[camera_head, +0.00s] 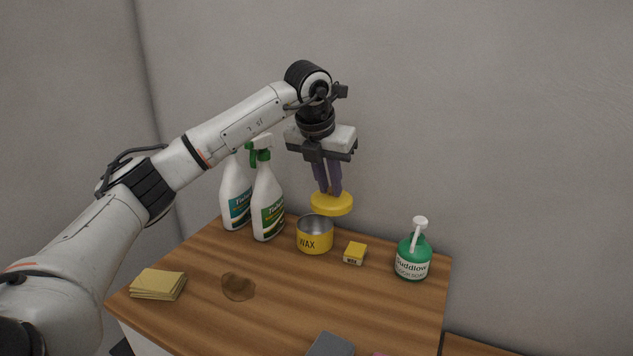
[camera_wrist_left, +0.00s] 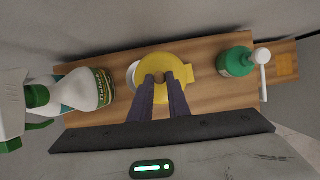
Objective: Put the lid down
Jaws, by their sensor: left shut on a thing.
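The yellow round lid (camera_head: 331,205) is held by my left gripper (camera_head: 333,193), which points down and is shut on it. The lid is in the air above and slightly right of the open yellow wax tin (camera_head: 314,240). The tin stands upright on the wooden counter (camera_head: 290,310), and its grey inside shows. In the left wrist view the lid (camera_wrist_left: 178,68) sits between the fingertips of my left gripper (camera_wrist_left: 163,78). There it hides most of the tin, whose rim shows at its left. My right gripper is not in view.
Two spray bottles (camera_head: 267,205) stand left of the tin. A small yellow box (camera_head: 355,253) and a green pump bottle (camera_head: 412,260) stand to its right. Folded yellow cloths (camera_head: 158,284) and a brown stain (camera_head: 238,287) lie nearer the front. The counter's middle right is clear.

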